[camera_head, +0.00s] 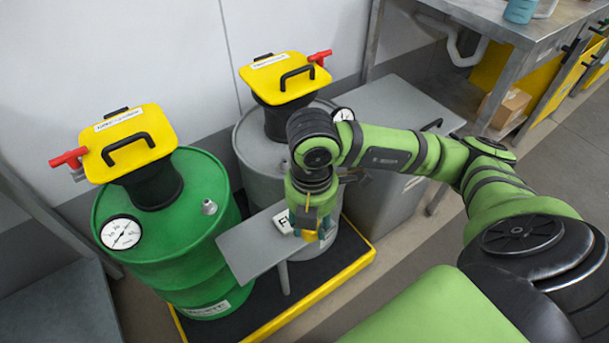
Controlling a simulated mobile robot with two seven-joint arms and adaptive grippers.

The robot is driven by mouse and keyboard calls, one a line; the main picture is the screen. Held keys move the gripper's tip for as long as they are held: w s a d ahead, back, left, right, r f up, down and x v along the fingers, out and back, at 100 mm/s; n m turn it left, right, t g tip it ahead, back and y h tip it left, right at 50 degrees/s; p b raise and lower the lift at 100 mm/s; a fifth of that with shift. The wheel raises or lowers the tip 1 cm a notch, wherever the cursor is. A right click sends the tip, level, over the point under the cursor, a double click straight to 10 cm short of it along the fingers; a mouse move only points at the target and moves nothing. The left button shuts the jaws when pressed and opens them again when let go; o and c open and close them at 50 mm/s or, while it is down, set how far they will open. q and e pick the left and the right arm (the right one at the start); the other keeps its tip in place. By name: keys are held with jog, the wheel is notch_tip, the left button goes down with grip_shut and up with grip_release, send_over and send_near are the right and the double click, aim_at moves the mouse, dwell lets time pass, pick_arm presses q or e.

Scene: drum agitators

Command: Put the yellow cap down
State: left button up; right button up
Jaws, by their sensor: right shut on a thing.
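My right gripper (312,228) comes in from the right and points down over a small grey shelf (250,245). It is shut on a small yellow piece, the yellow cap (310,219), partly hidden by the fingers. The cap is at or just above the right end of the shelf; I cannot tell whether it touches. A white label (283,222) lies beside the fingers. The green drum (185,255) shows a bare metal fitting (209,207) on its top. My left gripper is not in view.
The green drum and a grey drum (252,180) carry yellow-topped agitators with black handles and red levers. They stand on a black, yellow-edged pallet (340,262). A grey cabinet (385,105) stands behind. The shelf's left part is clear.

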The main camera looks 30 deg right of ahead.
jog(key=w+a+f, duration=0.2)
jog(key=w, duration=0.1)
jog(key=w+a+f, duration=0.2)
jog(key=w, duration=0.1)
jog(key=w+a+f, duration=0.2)
jog(key=w+f, duration=0.1)
jog(key=shift+w+a+f+b, duration=0.1)
jog(key=shift+w+a+b, duration=0.05)
jog(key=shift+w+b, duration=0.2)
jog(key=shift+f, duration=1.85)
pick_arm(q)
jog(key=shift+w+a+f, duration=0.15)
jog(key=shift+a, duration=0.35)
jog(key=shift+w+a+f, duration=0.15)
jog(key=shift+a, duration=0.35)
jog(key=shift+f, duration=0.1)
pick_arm(e)
jog(key=shift+f, duration=0.1)
jog(key=o, duration=0.8)
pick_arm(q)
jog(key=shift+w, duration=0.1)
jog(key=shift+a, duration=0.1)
